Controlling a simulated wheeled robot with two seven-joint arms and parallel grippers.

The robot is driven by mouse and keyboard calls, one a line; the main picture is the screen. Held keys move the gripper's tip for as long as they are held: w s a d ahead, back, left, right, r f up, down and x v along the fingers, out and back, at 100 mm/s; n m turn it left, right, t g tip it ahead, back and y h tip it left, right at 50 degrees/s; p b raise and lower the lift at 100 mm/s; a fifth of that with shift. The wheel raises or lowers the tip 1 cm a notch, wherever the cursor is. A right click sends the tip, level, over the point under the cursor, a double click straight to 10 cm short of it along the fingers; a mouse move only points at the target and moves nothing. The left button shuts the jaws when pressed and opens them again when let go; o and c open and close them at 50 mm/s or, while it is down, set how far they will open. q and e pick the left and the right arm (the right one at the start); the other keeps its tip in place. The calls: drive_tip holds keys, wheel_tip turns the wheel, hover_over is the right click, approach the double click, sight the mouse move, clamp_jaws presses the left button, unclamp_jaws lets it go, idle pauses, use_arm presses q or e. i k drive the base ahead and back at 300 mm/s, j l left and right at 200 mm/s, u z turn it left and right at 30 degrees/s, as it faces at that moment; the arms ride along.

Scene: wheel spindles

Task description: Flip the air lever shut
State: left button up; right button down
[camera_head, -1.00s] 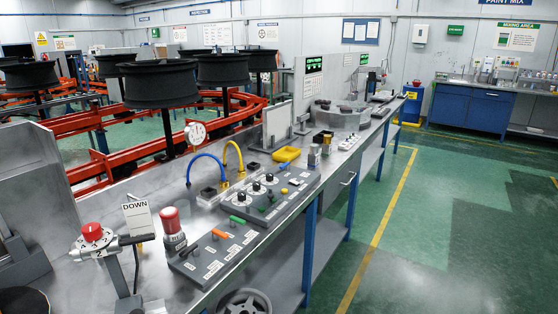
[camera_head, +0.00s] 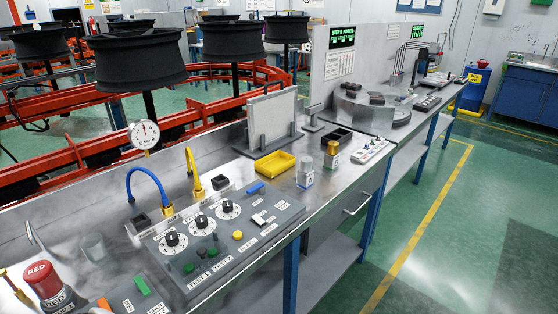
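A grey control panel (camera_head: 222,240) lies on the metal bench, with several black dials along its upper part and small green, yellow and white controls below. A small blue lever-like piece (camera_head: 255,188) sits at its back right edge. A second panel at the bottom left is cut off by the frame; it shows a green piece (camera_head: 142,286) and part of an orange one (camera_head: 103,305). The labels are too small to read clearly, so I cannot tell which control is the air lever.
A red-topped cylinder (camera_head: 45,284) stands at the left. A yellow tray (camera_head: 275,164) lies further back. The green floor at right is clear.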

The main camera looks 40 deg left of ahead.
sight(260, 187)
drive_tip(key=i+l, duration=0.1)
drive_tip(key=i, duration=2.35)
drive_tip(key=j+u, duration=0.1)
drive_tip(key=u, duration=3.55)
